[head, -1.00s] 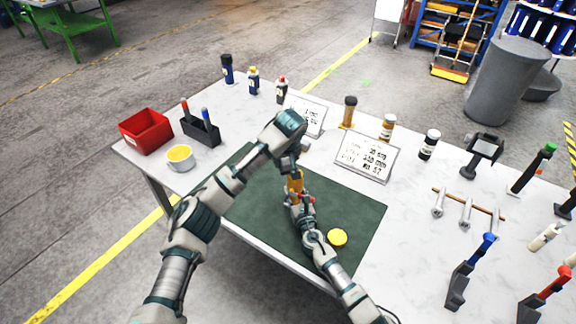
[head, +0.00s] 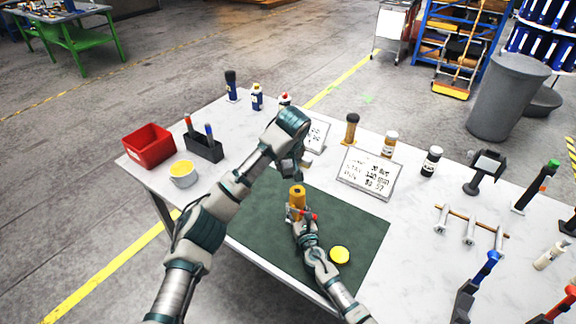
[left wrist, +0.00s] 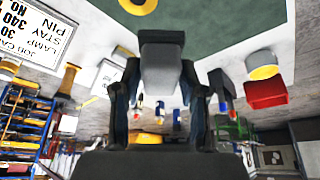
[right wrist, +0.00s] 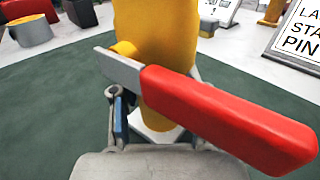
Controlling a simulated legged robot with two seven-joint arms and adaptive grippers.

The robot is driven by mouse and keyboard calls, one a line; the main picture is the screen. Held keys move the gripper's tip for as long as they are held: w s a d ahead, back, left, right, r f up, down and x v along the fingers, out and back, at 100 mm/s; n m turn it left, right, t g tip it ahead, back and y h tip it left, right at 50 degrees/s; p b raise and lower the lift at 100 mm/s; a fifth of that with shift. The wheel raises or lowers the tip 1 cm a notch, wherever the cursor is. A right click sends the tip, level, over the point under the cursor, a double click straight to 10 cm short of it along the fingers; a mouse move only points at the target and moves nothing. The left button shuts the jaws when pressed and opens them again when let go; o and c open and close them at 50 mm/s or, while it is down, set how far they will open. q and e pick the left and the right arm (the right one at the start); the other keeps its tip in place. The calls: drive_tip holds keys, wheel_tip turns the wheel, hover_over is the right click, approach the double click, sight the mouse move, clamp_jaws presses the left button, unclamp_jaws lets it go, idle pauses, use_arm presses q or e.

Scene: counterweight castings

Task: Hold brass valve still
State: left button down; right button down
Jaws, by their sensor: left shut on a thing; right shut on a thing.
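The brass valve (head: 298,196) stands upright on the dark green mat (head: 265,235) in the head view. Its red lever (right wrist: 225,115) crosses the right wrist view, in front of the yellow body (right wrist: 155,40). My right gripper (head: 300,214) is shut on the valve low on its body; the lever and the valve partly hide its fingers. My left gripper (head: 302,163) is above the valve, apart from it. It is shut on a grey block-like piece (left wrist: 162,70), seen between its fingers. The valve's round top (left wrist: 139,4) is at the upper edge of the left wrist view.
A yellow disc (head: 340,255) lies on the mat right of my right arm. Two sign plates (head: 369,172) (head: 314,135) stand behind the mat. A red bin (head: 149,146), a mug (head: 183,174) with yellow inside and a dark holder (head: 204,149) stand at left. Several bottles line the back.

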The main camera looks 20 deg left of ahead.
drive_tip(key=c, duration=0.5)
unclamp_jaws()
